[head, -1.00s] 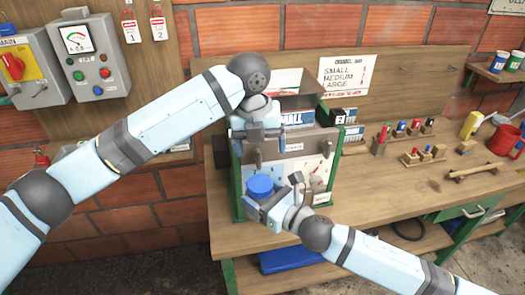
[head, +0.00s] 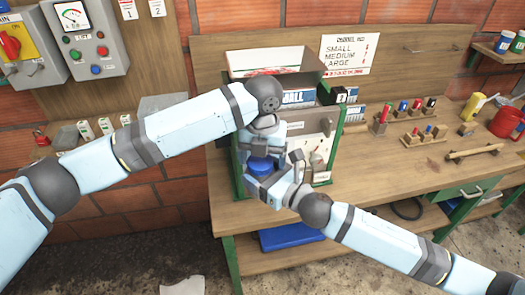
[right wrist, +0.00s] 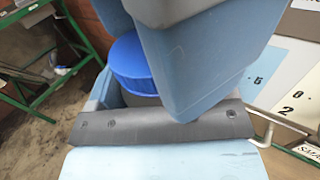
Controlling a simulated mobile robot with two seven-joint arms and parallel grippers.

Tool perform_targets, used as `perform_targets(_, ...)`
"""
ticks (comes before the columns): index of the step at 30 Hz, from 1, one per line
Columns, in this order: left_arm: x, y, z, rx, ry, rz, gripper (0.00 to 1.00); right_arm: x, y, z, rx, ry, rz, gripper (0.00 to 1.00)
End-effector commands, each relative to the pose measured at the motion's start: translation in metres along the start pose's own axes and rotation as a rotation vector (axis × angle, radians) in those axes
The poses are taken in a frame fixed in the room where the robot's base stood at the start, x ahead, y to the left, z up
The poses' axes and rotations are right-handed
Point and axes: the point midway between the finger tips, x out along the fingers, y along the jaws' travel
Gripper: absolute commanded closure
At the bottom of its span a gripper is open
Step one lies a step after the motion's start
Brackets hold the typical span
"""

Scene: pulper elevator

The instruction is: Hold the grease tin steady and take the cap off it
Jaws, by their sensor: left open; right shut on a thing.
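The grease tin shows its blue cap (head: 262,168) in the head view, in front of the wooden box unit on the bench. The right wrist view shows the cap (right wrist: 132,62) on the tin and a strip of the tin's grey body (right wrist: 140,98). My right gripper (head: 264,187) is shut on the tin and holds it in the air. My left gripper (head: 262,157) is open and points down just over the cap, hiding part of it. I cannot tell whether its fingers touch the cap.
The box unit (head: 325,128) with its front panel stands close behind both grippers. A control box (head: 88,40) hangs at upper left.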

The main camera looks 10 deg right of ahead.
Motion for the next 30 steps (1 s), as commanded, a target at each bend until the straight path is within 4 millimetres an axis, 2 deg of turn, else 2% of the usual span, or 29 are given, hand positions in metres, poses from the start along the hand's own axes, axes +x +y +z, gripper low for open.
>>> perform_targets(4, -0.0002, 0.0001, 0.0000, 0.000, 0.000, 0.000, 0.18, 0.0001, 0.0000, 0.0008, 0.000, -0.001, 0.000, 0.91)
perform_targets(10, -0.0005, -0.0010, -0.0004, 0.002, 0.000, -0.002, 0.64, 0.0003, 0.0005, 0.0010, 0.000, -0.002, 0.001, 0.91)
perform_targets(11, -0.0006, -0.0013, -0.0005, 0.002, 0.000, -0.002, 0.66, 0.0004, 0.0006, 0.0010, 0.000, -0.002, 0.001, 0.91)
perform_targets(17, -0.0010, -0.0036, -0.0012, -0.017, 0.000, -0.006, 0.66, 0.0007, 0.0015, 0.0012, 0.001, -0.003, 0.003, 0.91)
perform_targets(20, -0.0012, -0.0049, -0.0010, -0.127, 0.000, -0.009, 0.66, 0.0008, 0.0020, 0.0013, 0.001, -0.003, 0.004, 0.91)
perform_targets(30, -0.0018, -0.0057, 0.0019, -0.894, 0.006, -0.014, 0.66, 0.0011, 0.0046, 0.0016, 0.002, -0.005, 0.009, 0.91)
